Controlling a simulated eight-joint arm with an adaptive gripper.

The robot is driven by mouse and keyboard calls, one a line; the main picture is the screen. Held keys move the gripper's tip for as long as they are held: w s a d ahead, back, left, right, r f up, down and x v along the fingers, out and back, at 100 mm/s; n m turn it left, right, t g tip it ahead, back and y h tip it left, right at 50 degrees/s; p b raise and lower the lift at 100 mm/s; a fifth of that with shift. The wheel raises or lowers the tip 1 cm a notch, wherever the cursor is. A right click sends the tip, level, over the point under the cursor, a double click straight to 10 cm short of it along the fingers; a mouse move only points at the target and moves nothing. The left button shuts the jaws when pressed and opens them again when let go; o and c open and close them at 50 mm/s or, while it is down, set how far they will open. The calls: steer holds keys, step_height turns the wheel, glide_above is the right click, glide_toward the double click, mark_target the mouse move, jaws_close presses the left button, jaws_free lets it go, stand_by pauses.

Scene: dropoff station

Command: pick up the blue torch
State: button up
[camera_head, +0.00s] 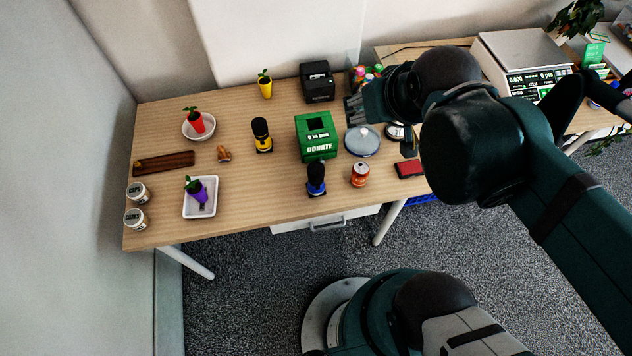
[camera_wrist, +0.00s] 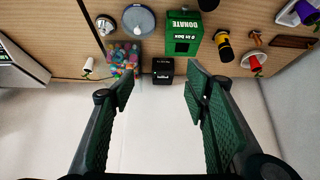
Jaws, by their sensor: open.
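The blue torch (camera_head: 316,180) stands upright near the front edge of the table, with a dark upper part and a blue lower part. It is in front of the green donate box (camera_head: 312,124). My gripper (camera_head: 354,108) is above the back right part of the table, behind and to the right of the torch and well apart from it. In the wrist view my gripper (camera_wrist: 162,88) shows two green fingers spread wide with nothing between them. A dark thing cut off at the top edge there may be the torch; I cannot tell.
A yellow torch (camera_head: 263,136) stands left of the donate box. A soup can (camera_head: 360,175) stands close to the right of the blue torch. A white tray (camera_head: 212,196) with a purple pot is to the left.

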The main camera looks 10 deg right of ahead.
steer(key=n+g+b, duration=0.1)
steer(key=n+g, duration=0.3)
steer(key=n, duration=0.6)
glide_toward(317, 168)
steer(key=w+d+r, duration=0.3)
steer(key=d, duration=0.2)
steer(key=a+f+n+g, duration=0.1)
steer(key=f+n, duration=0.1)
steer(key=f, duration=0.1)
steer(key=a+f+n, duration=0.2)
steer(key=f+n, duration=0.1)
steer(key=a+f+n+g+b, duration=0.1)
steer(key=f+n, duration=0.1)
steer(key=f, duration=0.2)
steer(key=shift+a+g, duration=0.25)
steer(key=shift+g, duration=0.05)
steer(key=shift+s+a+f+n, duration=0.15)
steer(key=shift+f+n, duration=0.2)
steer(key=shift+n, duration=0.05)
steer(key=shift+s+a+f+n, duration=0.15)
steer(key=shift+f+n, duration=0.25)
steer(key=shift+f, duration=0.1)
steer(key=shift+f+b, duration=0.4)
steer(key=shift+f, duration=0.75)
steer(key=shift+f, duration=0.1)
steer(key=shift+w+a+f+b, duration=0.1)
steer(key=shift+f+b, duration=1)
steer(key=shift+f, duration=1.45)
